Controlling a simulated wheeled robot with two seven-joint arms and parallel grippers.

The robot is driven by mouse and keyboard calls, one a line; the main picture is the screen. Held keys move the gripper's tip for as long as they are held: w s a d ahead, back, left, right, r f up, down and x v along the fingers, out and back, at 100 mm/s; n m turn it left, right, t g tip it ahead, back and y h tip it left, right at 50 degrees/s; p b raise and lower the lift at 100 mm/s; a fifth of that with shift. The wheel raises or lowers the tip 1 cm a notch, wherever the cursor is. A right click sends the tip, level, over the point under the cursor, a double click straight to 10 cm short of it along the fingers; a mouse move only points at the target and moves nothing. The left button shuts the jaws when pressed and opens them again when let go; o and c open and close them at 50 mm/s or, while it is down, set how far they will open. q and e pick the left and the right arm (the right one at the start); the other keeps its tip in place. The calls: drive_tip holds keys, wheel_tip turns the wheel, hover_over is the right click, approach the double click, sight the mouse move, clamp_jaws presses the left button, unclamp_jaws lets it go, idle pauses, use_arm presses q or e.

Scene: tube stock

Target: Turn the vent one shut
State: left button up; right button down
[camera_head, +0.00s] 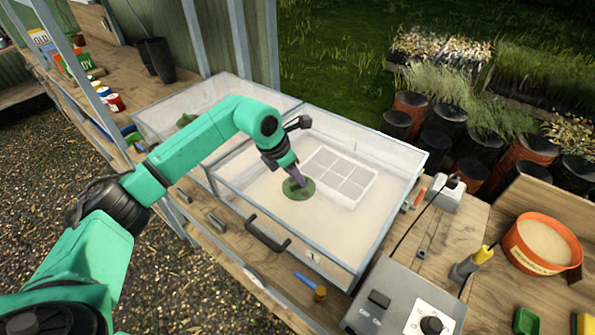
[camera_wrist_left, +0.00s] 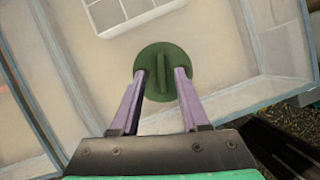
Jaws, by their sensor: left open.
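A round green vent (camera_head: 292,192) sits on the clear lid of the near propagator box (camera_head: 345,262). It also shows in the left wrist view (camera_wrist_left: 154,54), with a raised grip ridge across its middle that runs up and down in that picture. My left gripper (camera_head: 299,182) is over this vent. In the left wrist view its two fingers (camera_wrist_left: 160,76) are open, one on each side of the ridge, with gaps to it. Whether the fingertips touch the disc is unclear. A second green vent (camera_head: 186,119) is on the box behind, partly hidden by my arm. My right gripper is not in view.
A pale tray with square cells (camera_head: 341,177) lies inside the near box. A dark handle (camera_head: 266,234) sticks out at its front. A grey control box with a knob (camera_head: 412,308) stands close by on the right, and an orange sieve (camera_head: 543,243) beyond it.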

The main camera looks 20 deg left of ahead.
use_arm(q)
drive_tip(key=shift+w+d+f, duration=0.15)
drive_tip(key=shift+w+f, duration=0.05)
drive_tip(key=shift+f, duration=0.35)
drive_tip(key=shift+d+f, duration=0.1)
drive_tip(key=shift+f, duration=0.1)
drive_tip(key=shift+s, duration=0.25)
drive_tip(key=shift+c, duration=0.6)
drive_tip(key=shift+w, duration=0.1)
clamp_jaws()
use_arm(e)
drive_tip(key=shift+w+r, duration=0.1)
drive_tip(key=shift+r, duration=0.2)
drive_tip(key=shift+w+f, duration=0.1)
